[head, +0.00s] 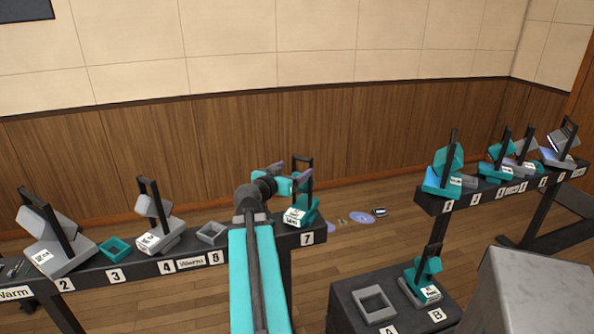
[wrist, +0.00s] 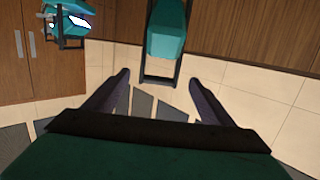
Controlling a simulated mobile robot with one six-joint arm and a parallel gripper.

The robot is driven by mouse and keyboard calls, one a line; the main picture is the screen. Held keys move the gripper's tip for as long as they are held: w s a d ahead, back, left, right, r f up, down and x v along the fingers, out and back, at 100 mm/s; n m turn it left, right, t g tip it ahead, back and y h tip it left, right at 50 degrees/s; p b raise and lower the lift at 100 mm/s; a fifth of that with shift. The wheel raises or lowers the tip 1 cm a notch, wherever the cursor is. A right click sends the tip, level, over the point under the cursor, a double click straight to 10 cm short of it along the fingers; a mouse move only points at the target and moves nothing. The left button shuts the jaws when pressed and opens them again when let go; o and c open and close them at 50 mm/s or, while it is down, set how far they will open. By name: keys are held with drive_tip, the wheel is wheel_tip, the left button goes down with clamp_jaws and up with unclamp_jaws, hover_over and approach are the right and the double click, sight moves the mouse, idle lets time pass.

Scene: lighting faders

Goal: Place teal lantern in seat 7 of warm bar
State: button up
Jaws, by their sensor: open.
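A teal lantern (head: 304,214) with a white label and a dark handle stands at the seat marked 7, at the right end of the warm bar (head: 135,276). My gripper (head: 291,172) is open just beside its upper part. In the wrist view, my two fingers (wrist: 159,82) are spread apart. The lantern's teal body (wrist: 165,36) and dark handle lie ahead of them, with the handle's end in line with the gap. Nothing is held. I cannot tell whether a finger touches the handle. My arm hides part of the bar.
Grey lanterns (head: 52,243) stand on the warm bar, with an empty teal frame (head: 115,248) and a grey frame (head: 211,233). A block marked A and B bears an empty grey frame (head: 374,304) and a teal lantern (head: 427,280). Another bar (head: 482,200) with several lanterns is at right.

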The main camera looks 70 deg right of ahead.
drive_tip(key=shift+a+r, duration=0.1)
drive_tip(key=shift+a, duration=0.5)
idle(0.5)
